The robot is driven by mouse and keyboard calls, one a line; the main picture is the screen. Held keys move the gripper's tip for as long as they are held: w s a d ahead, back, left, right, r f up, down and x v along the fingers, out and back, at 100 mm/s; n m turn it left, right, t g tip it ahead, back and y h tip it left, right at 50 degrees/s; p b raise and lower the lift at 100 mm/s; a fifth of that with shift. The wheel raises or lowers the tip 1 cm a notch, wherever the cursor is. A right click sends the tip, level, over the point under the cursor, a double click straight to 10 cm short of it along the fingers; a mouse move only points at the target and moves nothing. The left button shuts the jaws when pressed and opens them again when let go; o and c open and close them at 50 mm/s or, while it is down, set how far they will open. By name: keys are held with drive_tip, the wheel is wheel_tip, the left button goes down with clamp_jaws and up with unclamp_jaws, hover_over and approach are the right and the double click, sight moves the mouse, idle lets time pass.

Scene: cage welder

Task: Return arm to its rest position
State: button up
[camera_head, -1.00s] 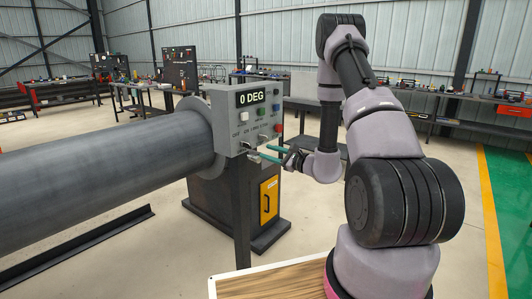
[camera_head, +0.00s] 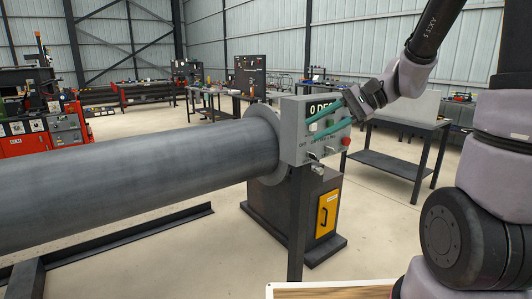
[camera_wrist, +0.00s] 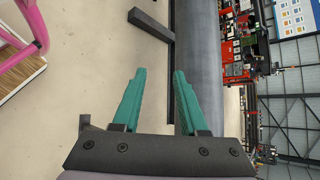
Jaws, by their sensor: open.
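My arm is raised at the right of the head view. My gripper (camera_head: 322,126) has two teal fingers, open and empty. In the head view the fingers overlap the control box (camera_head: 298,145), which has a "0 DEG" display, knobs and a red button. I cannot tell from that view how far the fingers are from the box. In the wrist view my gripper (camera_wrist: 158,75) shows a clear gap between the fingers, with bare floor and part of the pipe beyond.
A long grey pipe (camera_head: 150,160) runs left from the box. A dark cabinet with a yellow panel (camera_head: 326,215) stands below. A workbench (camera_head: 400,165) stands behind at right, and a red machine (camera_head: 45,130) at far left. Open floor lies between.

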drive_tip(key=s+d+r+n+t+h, duration=0.3)
drive_tip(key=s+d+r+t+h, duration=0.3)
drive_tip(key=s+d+r+h, duration=0.2)
drive_tip(key=s+d+h, duration=0.1)
drive_tip(key=s+d, duration=0.1)
drive_tip(key=d, duration=0.1)
drive_tip(key=shift+d+r+n+h, duration=0.15)
drive_tip(key=shift+n+h, duration=0.15)
drive_tip(key=shift+n, duration=0.1)
